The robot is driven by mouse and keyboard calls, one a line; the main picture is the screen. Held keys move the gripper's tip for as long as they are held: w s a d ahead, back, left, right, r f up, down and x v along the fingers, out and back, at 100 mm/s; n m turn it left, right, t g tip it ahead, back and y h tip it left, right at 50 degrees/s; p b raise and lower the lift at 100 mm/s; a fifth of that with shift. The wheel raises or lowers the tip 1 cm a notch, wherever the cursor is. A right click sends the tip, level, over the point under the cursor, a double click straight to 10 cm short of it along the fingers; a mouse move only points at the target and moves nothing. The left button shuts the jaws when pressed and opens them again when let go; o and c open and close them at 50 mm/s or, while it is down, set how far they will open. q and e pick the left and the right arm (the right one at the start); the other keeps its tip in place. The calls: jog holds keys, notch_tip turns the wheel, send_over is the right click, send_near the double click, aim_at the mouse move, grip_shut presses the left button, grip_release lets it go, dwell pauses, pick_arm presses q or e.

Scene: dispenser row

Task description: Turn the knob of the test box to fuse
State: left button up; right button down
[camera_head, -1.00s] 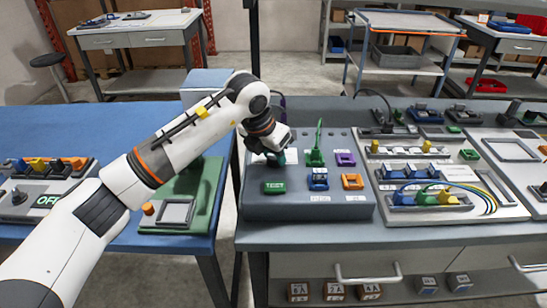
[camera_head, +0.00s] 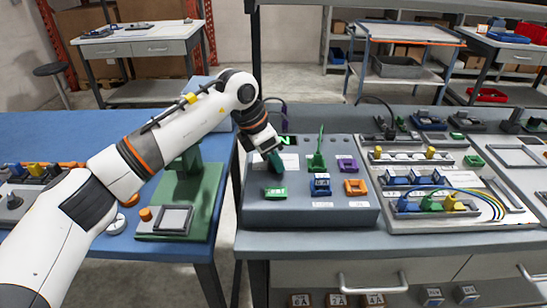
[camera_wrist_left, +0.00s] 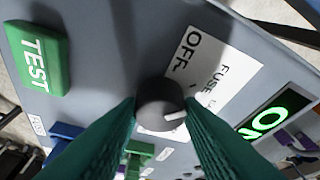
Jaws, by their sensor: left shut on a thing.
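The grey test box (camera_head: 310,212) stands on the right-hand bench. My left gripper (camera_head: 275,160) reaches down to its upper left part and hides the knob in the head view. In the left wrist view the round dark grey knob (camera_wrist_left: 160,103) sits between the green fingertips of my left gripper (camera_wrist_left: 162,112), which is shut on it. The knob's white pointer mark faces right in that view, below the printed FUSE label (camera_wrist_left: 217,78) and away from OFF (camera_wrist_left: 188,52). A display (camera_wrist_left: 275,113) on the box shows lit green letters. My right gripper is out of view.
A green TEST button (camera_head: 275,193) and blue, orange, purple and green clips sit close to the gripper on the box. Trays with fuses and wires (camera_head: 450,205) fill the bench to the right. A green stand (camera_head: 180,225) is on the blue bench at left.

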pick_arm(q)
jog(key=o, duration=1)
jog(key=shift+c, duration=0.2)
jog(key=shift+a+r, duration=0.1)
jog(key=shift+r, duration=0.05)
jog(key=b+v, duration=0.1)
jog(key=v, duration=1)
jog(key=shift+r, duration=0.4)
jog(key=shift+a, duration=0.1)
